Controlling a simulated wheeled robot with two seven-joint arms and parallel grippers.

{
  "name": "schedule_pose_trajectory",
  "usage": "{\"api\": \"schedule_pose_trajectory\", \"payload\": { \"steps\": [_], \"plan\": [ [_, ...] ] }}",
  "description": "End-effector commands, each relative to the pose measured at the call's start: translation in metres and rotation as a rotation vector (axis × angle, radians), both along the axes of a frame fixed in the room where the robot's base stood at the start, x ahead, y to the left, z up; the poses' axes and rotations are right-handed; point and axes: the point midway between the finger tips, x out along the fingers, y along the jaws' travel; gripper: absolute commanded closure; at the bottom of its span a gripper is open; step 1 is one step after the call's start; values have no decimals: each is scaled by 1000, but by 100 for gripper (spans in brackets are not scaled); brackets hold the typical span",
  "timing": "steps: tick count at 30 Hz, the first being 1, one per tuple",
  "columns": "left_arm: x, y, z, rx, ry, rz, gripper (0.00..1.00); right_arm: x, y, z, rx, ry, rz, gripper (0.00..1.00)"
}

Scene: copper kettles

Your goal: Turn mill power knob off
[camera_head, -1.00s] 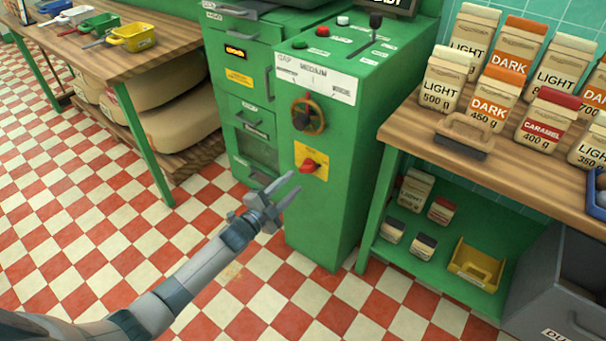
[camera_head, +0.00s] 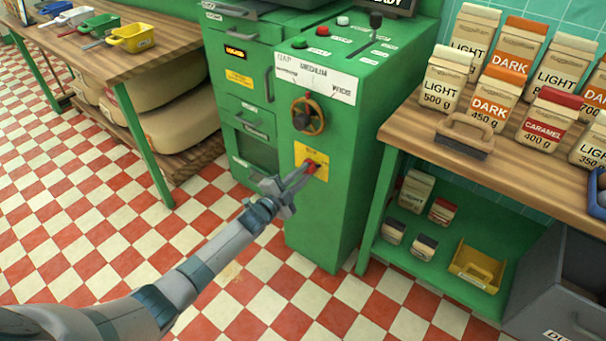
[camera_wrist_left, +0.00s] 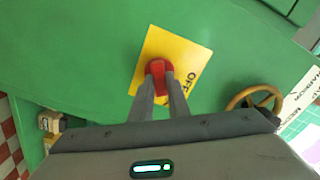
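The red power knob (camera_head: 311,166) sits on a yellow plate (camera_head: 318,151) on the front of the green mill (camera_head: 345,120). My left gripper (camera_head: 305,173) reaches it from the lower left. In the left wrist view, the red knob (camera_wrist_left: 158,67) stands between the two fingertips (camera_wrist_left: 160,82), which close in on its two sides. Part of the knob is hidden by the fingers. The word OFF shows on the yellow plate (camera_wrist_left: 195,60), to the right of the knob. My right gripper is not in view.
A brown handwheel (camera_head: 309,116) is above the knob on the same panel. A wooden counter (camera_head: 420,118) with several coffee bags stands at right, over a shelf with a yellow bin (camera_head: 476,265). A wooden table (camera_head: 150,62) is at left. The checkered floor in front is clear.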

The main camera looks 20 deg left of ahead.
Motion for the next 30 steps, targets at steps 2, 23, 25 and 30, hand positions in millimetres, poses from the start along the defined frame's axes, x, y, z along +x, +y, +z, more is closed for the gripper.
{"api": "schedule_pose_trajectory", "payload": {
  "steps": [2, 23, 25, 30],
  "plan": [
    [0, 0, 0, 0, 1, -1, 100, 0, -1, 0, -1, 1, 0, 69],
    [0, 1, 1, -190, 71, 0, 100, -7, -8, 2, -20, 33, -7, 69],
    [0, 1, 1, -244, 90, 0, 100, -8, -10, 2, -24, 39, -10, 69],
    [0, 2, 2, -387, 142, 1, 100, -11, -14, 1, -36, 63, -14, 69]
  ]
}}
